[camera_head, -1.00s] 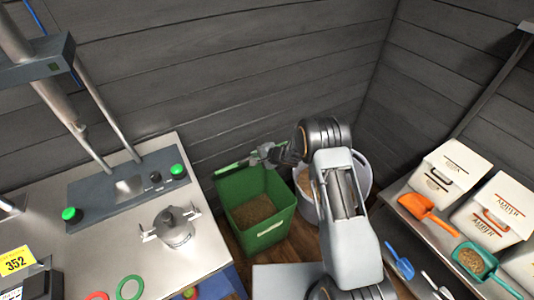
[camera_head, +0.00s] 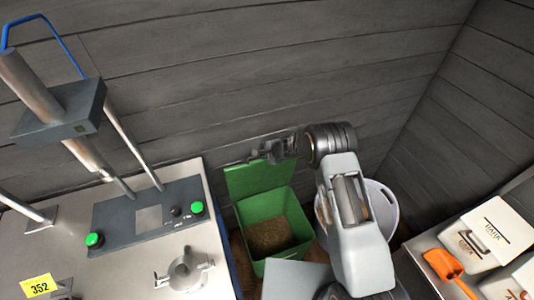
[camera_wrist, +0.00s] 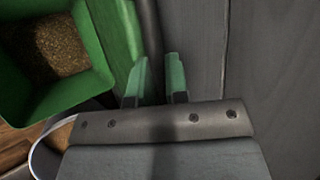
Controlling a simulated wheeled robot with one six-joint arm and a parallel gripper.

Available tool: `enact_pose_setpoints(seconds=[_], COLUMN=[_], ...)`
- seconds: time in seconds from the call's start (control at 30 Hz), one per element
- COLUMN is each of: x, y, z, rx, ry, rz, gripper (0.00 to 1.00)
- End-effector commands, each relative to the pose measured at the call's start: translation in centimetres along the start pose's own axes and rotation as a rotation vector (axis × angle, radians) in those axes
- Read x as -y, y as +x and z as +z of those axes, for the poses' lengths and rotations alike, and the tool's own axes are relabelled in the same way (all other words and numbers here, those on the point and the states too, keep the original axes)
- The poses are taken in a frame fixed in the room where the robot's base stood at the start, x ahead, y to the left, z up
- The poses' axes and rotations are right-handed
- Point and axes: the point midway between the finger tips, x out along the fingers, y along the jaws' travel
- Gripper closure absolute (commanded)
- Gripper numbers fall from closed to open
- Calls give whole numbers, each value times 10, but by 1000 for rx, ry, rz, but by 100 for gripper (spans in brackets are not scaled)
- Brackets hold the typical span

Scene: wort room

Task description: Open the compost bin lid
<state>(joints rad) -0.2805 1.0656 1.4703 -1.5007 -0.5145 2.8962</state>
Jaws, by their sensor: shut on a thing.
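The green compost bin (camera_head: 265,211) stands on the floor against the plank wall, with brown grainy material (camera_head: 270,237) inside. Its green lid (camera_head: 258,180) stands raised, close to upright, at the bin's back edge. My gripper (camera_head: 262,153) is at the lid's top edge. In the wrist view my gripper's green-tipped fingers (camera_wrist: 157,82) stand either side of a dark bar (camera_wrist: 150,25) that runs beside the lid (camera_wrist: 117,35). My gripper is shut on this bar. The open bin (camera_wrist: 97,62) shows at the left there. The bar's far end is out of view.
A steel bench (camera_head: 130,262) with a control panel and a lidded metal fitting (camera_head: 187,272) is left of the bin. A white bucket (camera_head: 385,205) stands right of it, partly behind my arm. White boxes and an orange scoop (camera_head: 442,264) sit on the right shelf. The plank wall is close behind the lid.

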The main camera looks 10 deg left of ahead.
Motion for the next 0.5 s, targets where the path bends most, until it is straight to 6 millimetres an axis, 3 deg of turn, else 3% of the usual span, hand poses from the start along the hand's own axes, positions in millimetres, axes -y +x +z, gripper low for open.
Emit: enact_pose_setpoints(seconds=[0.3, 0.33, 0.5], x=[-3, -3, -3], y=[2, 2, 2], z=[1, 1, 1], rx=[3, 3, 3], ry=[7, 7, 5], rz=[6, 6, 5], gripper=[100, 84, 68])
